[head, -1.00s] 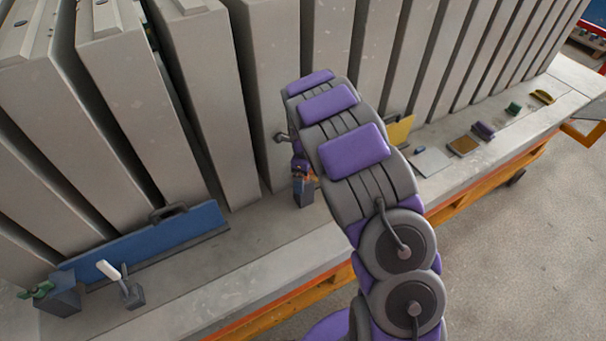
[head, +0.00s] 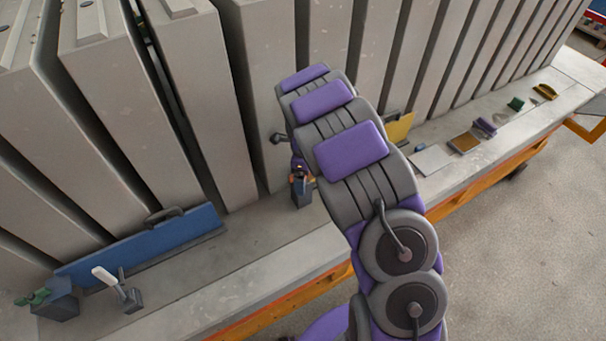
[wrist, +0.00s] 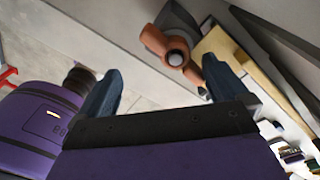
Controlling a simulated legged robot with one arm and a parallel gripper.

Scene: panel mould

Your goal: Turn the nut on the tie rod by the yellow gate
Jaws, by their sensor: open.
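An orange-brown nut (wrist: 155,40) with a grey round rod end (wrist: 177,57) at its middle shows in the wrist view, in front of a grey block (wrist: 178,16). The yellow gate (wrist: 222,46) is just right of it; in the head view the gate (head: 399,128) stands partly behind my arm. My gripper (wrist: 162,66) is open and empty. The nut appears between and beyond its fingertips, nearer the right finger; contact cannot be told. In the head view the dark block (head: 301,196) shows left of my arm, with the nut mostly hidden.
A blue gate (head: 150,240), a block with a white lever (head: 106,277) and a block with a green nut (head: 40,297) stand left. Tall grey panels (head: 180,90) line the back. Several small items, including a white plate (head: 430,160), lie right.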

